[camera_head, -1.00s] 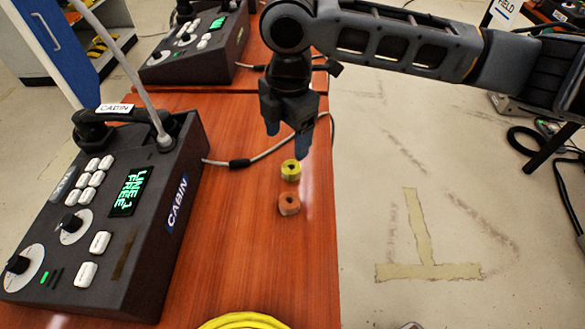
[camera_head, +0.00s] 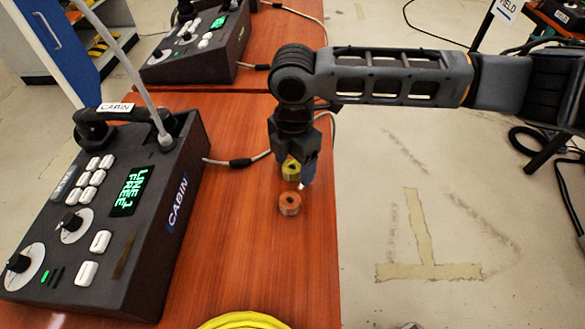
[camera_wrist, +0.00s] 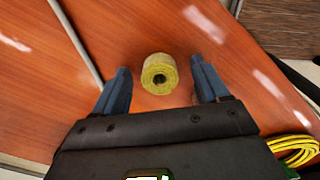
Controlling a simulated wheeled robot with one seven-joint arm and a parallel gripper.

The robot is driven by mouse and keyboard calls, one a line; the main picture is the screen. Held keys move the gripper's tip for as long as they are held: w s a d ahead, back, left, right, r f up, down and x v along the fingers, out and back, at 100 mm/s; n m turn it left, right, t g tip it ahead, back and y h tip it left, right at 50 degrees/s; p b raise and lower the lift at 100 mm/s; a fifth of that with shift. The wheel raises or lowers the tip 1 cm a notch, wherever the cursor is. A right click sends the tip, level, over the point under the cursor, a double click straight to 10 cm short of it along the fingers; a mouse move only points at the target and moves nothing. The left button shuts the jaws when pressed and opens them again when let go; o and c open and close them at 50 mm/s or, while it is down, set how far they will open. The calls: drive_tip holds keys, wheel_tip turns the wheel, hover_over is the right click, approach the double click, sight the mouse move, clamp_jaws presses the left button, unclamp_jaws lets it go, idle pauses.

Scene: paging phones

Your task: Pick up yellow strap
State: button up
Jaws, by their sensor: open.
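The yellow strap (camera_head: 291,170) is a small roll with a hole in its middle, on the reddish wooden table near its right edge. In the wrist view the yellow strap (camera_wrist: 158,74) lies between the two blue fingertips, with a gap on each side. My gripper (camera_head: 293,179) is open and low over the strap, and its fingers partly hide the strap in the head view. It also shows in the wrist view (camera_wrist: 160,84), holding nothing. I cannot tell how far the fingertips are above the table.
The CABIN phone console (camera_head: 110,220) fills the left of the table (camera_head: 235,265). A grey cable (camera_head: 236,162) runs behind the strap. A yellow coil (camera_head: 243,321) lies at the front edge.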

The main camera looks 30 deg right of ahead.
drive_tip(key=shift+c, duration=0.3)
drive_tip(key=c, duration=1.1)
drive_tip(key=shift+o, duration=0.2)
drive_tip(key=shift+r, duration=0.15)
